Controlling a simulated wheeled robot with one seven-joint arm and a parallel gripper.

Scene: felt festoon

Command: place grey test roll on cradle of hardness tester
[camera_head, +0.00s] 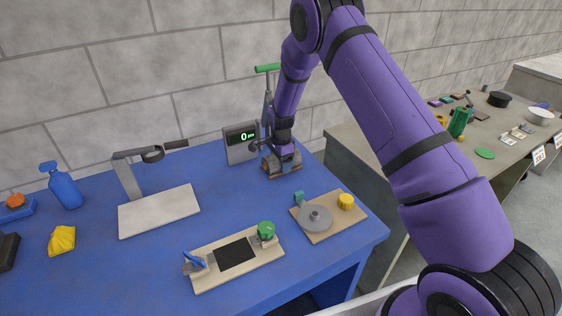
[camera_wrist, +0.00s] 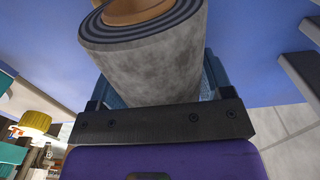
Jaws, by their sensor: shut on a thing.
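A grey roll (camera_wrist: 150,65) with a layered dark edge and tan core fills the middle of the wrist view. My gripper (camera_wrist: 158,90) is shut on it, with blue-padded fingers on either side. In the head view my gripper (camera_head: 281,158) is low at the back right of the blue table, beside the hardness tester, which has a display box (camera_head: 241,142) reading 0 and a green-handled lever (camera_head: 267,68). My gripper hides most of the tester's lower part. I cannot tell whether the roll touches the cradle.
On the blue table (camera_head: 90,260) stand a board with a grey disc (camera_head: 315,217), a board with a black pad (camera_head: 236,253), a lamp-like stand (camera_head: 130,175), a blue bottle (camera_head: 64,187) and a yellow lump (camera_head: 61,240). A grey wall (camera_head: 190,60) stands close behind.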

